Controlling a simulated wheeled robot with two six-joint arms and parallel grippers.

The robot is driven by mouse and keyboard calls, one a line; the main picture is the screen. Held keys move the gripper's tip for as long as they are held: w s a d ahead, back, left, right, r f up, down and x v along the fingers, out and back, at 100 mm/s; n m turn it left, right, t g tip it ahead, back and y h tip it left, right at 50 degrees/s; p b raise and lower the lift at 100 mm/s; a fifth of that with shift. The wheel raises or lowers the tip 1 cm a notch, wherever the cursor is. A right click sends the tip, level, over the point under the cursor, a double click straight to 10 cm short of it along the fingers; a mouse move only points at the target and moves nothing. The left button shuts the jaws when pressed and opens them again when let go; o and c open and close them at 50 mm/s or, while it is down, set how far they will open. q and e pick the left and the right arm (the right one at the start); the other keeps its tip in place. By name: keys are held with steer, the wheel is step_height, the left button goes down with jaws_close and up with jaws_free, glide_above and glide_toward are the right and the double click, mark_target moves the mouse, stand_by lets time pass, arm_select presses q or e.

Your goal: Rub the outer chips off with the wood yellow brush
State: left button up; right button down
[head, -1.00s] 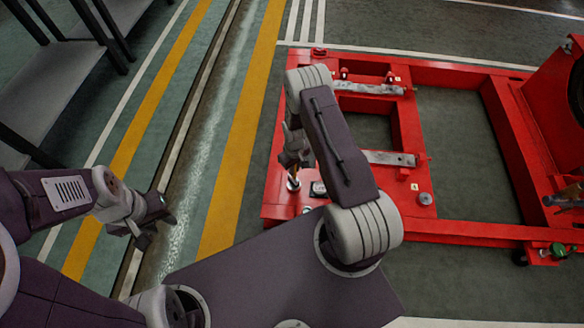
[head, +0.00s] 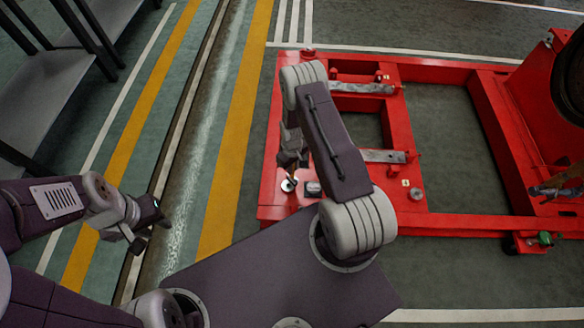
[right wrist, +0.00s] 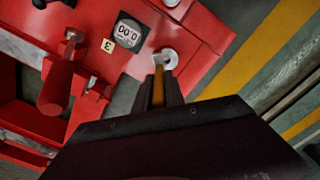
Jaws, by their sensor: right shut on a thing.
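My right gripper (head: 291,160) is over the near left corner of the red frame (head: 270,205). In the right wrist view the gripper (right wrist: 158,100) is shut on a yellow-brown wooden handle, which I take to be the yellow brush (right wrist: 158,82). Its far end points at a pale round disc (right wrist: 168,60) on the frame; I cannot tell whether they touch. The disc also shows in the head view (head: 288,186). Bristles and chips are too small or hidden to make out. My left gripper (head: 151,234) is open and empty over the floor.
A dark-framed display (right wrist: 128,36) sits beside the disc, near a yellow label (right wrist: 107,45) and a red handle (right wrist: 57,85). Metal bars (head: 362,88) lie across the frame. Grey shelving (head: 45,85) stands at the left. The striped floor between is clear.

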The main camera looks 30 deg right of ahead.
step_height(320, 180, up, 6)
steer(key=p, duration=0.4)
steer(key=shift+f, duration=0.1)
steer(key=shift+d, duration=0.1)
